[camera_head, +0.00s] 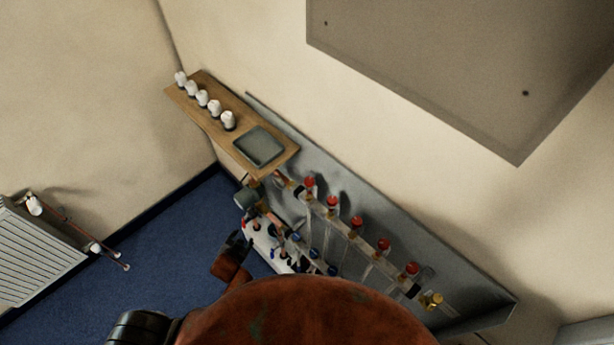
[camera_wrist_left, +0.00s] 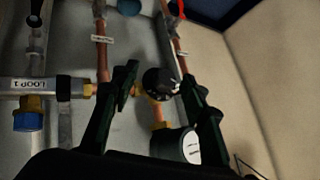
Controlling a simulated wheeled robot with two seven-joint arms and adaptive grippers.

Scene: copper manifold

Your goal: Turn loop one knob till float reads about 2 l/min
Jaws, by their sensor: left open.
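The manifold's grey back panel (camera_head: 460,300) stands against the wall, with a row of red caps (camera_head: 356,222) along the upper bar and blue knobs (camera_head: 314,252) below. In the left wrist view a label reading LOOP 1 (camera_wrist_left: 30,87) sits on the bar, above a blue knob (camera_wrist_left: 28,120) with a brass collar. My left gripper (camera_wrist_left: 158,73) is open, its dark fingers on either side of a round black knob (camera_wrist_left: 160,84); I cannot tell whether they touch it. In the head view the gripper (camera_head: 237,245) is small and partly hidden by my arm. Float readings are too small to read. My right gripper is out of view.
A wooden shelf (camera_head: 215,127) with several white pieces (camera_head: 202,98) and a grey tray (camera_head: 258,146) is above the manifold's left end. A copper pipe (camera_wrist_left: 102,50) and a round gauge (camera_wrist_left: 190,146) are close to the fingers. A radiator (camera_head: 35,255) is at left, with blue floor (camera_head: 185,225) between.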

